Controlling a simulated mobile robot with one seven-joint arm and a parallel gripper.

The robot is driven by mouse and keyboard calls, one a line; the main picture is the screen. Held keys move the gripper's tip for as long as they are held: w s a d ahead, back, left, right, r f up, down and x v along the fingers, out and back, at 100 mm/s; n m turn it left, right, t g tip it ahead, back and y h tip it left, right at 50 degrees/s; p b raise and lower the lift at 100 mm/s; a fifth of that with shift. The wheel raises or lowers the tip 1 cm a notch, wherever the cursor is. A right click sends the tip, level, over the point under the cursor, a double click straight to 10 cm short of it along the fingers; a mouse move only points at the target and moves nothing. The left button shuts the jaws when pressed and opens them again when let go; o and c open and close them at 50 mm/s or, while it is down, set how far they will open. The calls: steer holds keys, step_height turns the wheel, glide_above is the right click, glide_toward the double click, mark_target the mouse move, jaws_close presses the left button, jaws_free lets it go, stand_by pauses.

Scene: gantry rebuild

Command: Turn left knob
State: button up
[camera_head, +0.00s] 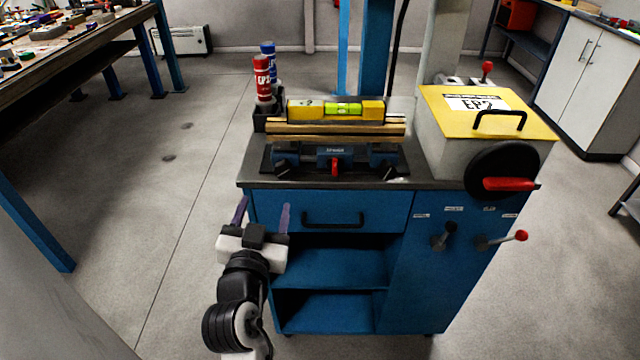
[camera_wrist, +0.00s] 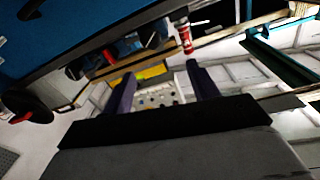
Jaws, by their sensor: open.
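On the right part of the blue cabinet's front, the left knob (camera_head: 446,234) is a black lever-like knob in the head view. To its right is a second lever (camera_head: 500,240) with a red tip. My gripper (camera_head: 263,212) is in front of the cabinet's left side, near the drawer, well left of both knobs. Its two purple fingers are apart with nothing between them. In the wrist view my gripper (camera_wrist: 160,72) also shows spread fingers. I cannot make out the knobs in that view.
A drawer with a black handle (camera_head: 333,222) is between my gripper and the knobs. A black handwheel (camera_head: 500,172) with a red grip sticks out above the right lever. A vise (camera_head: 335,158), yellow level (camera_head: 336,109) and red can (camera_head: 263,80) stand on top.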

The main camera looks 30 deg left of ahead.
mark_target(282, 172)
steer(key=shift+h, duration=0.4)
steer(key=x, duration=0.8)
steer(key=d+b+x, duration=0.1)
steer(key=x, duration=0.3)
steer(key=shift+w+a+f, duration=0.1)
steer(key=shift+w+f, duration=0.2)
steer(key=shift+f, duration=0.05)
steer(key=shift+x, duration=0.8)
steer(key=shift+f, duration=0.1)
steer(key=shift+c, duration=0.2)
steer(key=c, duration=0.9)
steer(key=shift+n+p, duration=0.35)
steer(key=shift+n, duration=0.85)
steer(key=shift+c, duration=0.2)
steer(key=shift+s+n+t, duration=0.1)
steer(key=shift+n+t, duration=0.2)
steer(key=shift+n, duration=0.8)
